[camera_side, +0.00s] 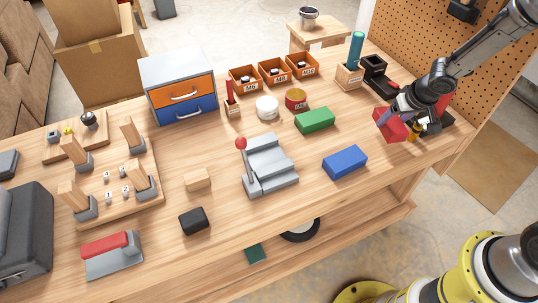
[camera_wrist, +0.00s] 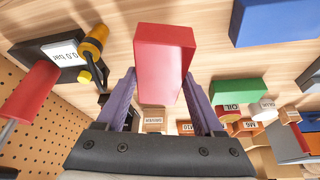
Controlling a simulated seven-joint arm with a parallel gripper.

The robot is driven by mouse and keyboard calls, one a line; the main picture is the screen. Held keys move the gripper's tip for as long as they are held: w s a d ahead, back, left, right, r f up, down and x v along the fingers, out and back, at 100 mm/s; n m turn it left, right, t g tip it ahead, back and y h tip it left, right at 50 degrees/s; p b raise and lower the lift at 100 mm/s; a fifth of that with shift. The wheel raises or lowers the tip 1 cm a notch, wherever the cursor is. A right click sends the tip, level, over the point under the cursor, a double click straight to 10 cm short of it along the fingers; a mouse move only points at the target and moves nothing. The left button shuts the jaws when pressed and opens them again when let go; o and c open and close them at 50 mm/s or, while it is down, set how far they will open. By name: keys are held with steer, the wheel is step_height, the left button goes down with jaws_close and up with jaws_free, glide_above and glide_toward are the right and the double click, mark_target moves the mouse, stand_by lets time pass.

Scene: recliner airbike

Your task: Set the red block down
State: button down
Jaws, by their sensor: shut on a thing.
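The red block (camera_side: 391,125) is at the right end of the workbench in the side view, tilted and held between the fingers of my gripper (camera_side: 398,113). In the wrist view the red block (camera_wrist: 164,60) sticks out past the two purple fingers of my gripper (camera_wrist: 165,98), with bench wood behind it. My gripper is shut on the block. I cannot tell whether the block's lower edge touches the bench top.
A blue block (camera_side: 345,162) and a green block (camera_side: 315,120) lie to the left on the bench (camera_side: 225,222). A yellow-handled tool (camera_side: 414,132) stands close beside the red block. A pegboard (camera_side: 425,45) rises behind. Bare wood lies between the red and blue blocks.

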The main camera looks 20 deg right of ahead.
steer(key=w+a+r+m+h, duration=0.2)
steer(key=w+a+r+m, duration=0.15)
steer(key=a+m, duration=0.2)
steer(key=s+a+r+m+g+h, duration=0.15)
steer(key=s+a+r+m, duration=0.3)
steer(key=a, duration=0.65)
steer(key=s+a+r+m+g, duration=0.3)
steer(key=a+m, duration=0.2)
steer(key=a, duration=0.6)
glide_above(271, 156)
steer(key=a, duration=0.2)
steer(key=f, duration=0.9)
steer(key=shift+s+d+f, duration=0.1)
steer(key=shift+d+f, duration=0.1)
steer(key=shift+w+a+f, duration=0.15)
steer(key=shift+w+f, duration=0.05)
steer(key=shift+f, duration=1.6)
steer(key=shift+f, duration=0.65)
